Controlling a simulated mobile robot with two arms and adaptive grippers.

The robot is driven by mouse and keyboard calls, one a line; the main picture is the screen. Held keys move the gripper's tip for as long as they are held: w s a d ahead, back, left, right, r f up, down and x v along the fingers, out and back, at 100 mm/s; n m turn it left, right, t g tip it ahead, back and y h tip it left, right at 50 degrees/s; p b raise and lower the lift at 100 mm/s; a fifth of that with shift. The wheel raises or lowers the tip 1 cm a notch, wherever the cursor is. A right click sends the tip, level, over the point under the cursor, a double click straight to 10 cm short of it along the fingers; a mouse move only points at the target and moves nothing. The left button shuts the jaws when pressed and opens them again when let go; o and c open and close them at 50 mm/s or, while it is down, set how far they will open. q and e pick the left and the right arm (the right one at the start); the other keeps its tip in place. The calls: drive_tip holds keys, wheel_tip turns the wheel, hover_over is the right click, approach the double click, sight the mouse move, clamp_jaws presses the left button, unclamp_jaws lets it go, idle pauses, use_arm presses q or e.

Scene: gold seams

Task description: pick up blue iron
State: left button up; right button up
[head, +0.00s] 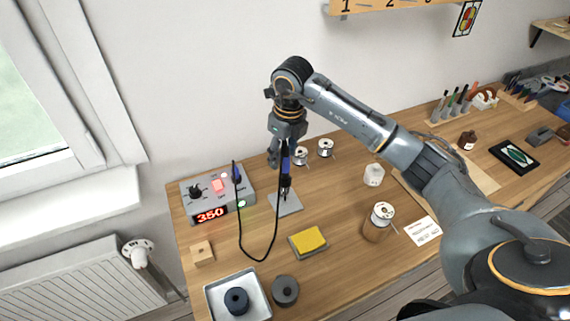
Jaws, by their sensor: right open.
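The blue iron (285,165) stands upright over a small grey plate (288,206) on the wooden workbench, with a black cable running from it to the grey station (217,195), whose display reads 350. My right gripper (281,160) is at the iron's upper part, pointing down from above. It is open, with the iron beside or between its fingers; I cannot tell which. The gripper hides part of the iron. My left gripper is not in view.
A yellow sponge (308,240) lies in front of the plate. A metal tray (239,306) holds a dark round piece. Solder spools (326,147), a white jar (374,174) and a brown jar (379,224) stand to the right. The cable loops across the bench.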

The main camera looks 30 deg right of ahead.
sight(284, 165)
drive_tip(key=shift+d+f+p, duration=0.1)
drive_tip(key=shift+f+p, duration=0.3)
drive_tip(key=f, duration=0.1)
drive_tip(key=f+p, duration=0.1)
drive_tip(key=f, duration=0.1)
drive_tip(key=shift+w+d+f+p, duration=0.2)
drive_tip(key=shift+w+f+p, duration=0.05)
drive_tip(key=shift+f+p, duration=0.1)
drive_tip(key=shift+f, duration=0.3)
clamp_jaws()
